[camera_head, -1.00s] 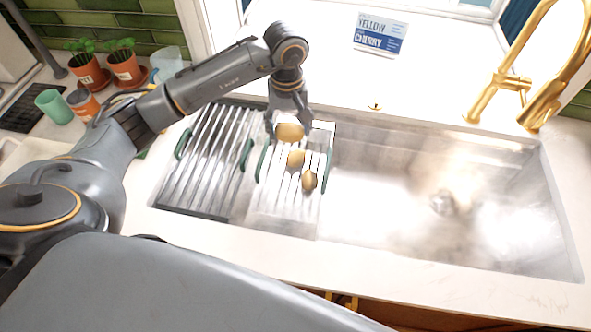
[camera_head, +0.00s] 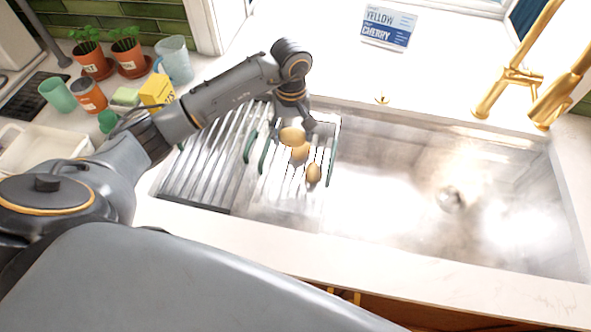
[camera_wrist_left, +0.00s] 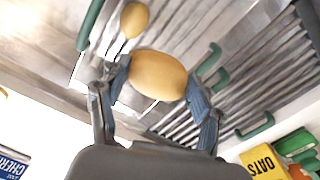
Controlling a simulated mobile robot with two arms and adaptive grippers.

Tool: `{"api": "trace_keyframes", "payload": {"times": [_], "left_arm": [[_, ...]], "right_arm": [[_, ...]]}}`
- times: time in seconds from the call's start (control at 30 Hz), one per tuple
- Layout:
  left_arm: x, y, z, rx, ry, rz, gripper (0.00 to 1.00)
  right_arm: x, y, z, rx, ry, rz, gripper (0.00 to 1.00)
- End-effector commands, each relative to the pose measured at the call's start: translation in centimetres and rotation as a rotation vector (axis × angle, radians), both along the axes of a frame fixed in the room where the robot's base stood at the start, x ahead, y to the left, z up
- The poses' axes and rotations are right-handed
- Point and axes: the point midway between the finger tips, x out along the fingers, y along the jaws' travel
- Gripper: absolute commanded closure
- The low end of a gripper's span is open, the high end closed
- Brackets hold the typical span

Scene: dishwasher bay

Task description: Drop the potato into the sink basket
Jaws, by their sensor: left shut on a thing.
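My left gripper (camera_head: 293,130) is shut on a yellow-brown potato (camera_head: 291,137). In the left wrist view, the potato (camera_wrist_left: 158,76) sits crosswise between the two blue-padded fingers (camera_wrist_left: 160,90). It is over the right-hand slatted metal sink basket (camera_head: 283,188), which has green handles; whether it touches anything below is hard to tell. One loose potato (camera_wrist_left: 134,18) also shows in the wrist view. My right gripper is out of view.
A second slatted rack (camera_head: 205,170) adjoins the basket on the left. The open steel sink basin (camera_head: 400,185) is clear on the right, with a gold faucet (camera_head: 515,85) behind. Potted herbs (camera_head: 128,58), cups and a yellow box (camera_head: 157,90) stand at left.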

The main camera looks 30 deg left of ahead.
Motion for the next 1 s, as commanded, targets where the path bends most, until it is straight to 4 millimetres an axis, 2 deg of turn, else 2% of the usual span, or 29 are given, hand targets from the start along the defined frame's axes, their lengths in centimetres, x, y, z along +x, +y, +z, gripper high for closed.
{"api": "trace_keyframes", "payload": {"times": [0.03,0.07,0.17,0.2,0.5,0.63,0.77,1.0], "left_arm": [[0.0,0.0,0.0,0.0,0.0,0.0,0.7],[0.0,0.0,0.0,0.0,0.0,0.0,0.31],[0.0,0.0,0.0,0.0,0.0,0.0,0.1],[0.0,0.0,0.0,0.0,0.0,0.0,0.08],[0.0,0.0,0.0,0.001,0.001,-0.001,0.08],[0.0,0.0,0.9,0.001,-0.001,-0.001,0.08],[0.1,0.1,3.0,0.001,-0.004,-0.001,0.08],[0.1,0.0,8.3,0.0,-0.006,0.0,0.08]], "right_arm": [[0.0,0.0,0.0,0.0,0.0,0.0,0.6],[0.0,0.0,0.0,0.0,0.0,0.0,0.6],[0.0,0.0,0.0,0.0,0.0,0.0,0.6],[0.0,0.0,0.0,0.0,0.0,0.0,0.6],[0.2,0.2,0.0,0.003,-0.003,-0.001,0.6],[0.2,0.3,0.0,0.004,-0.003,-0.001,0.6],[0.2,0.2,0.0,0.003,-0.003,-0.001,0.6],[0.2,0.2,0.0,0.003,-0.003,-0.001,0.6]]}}
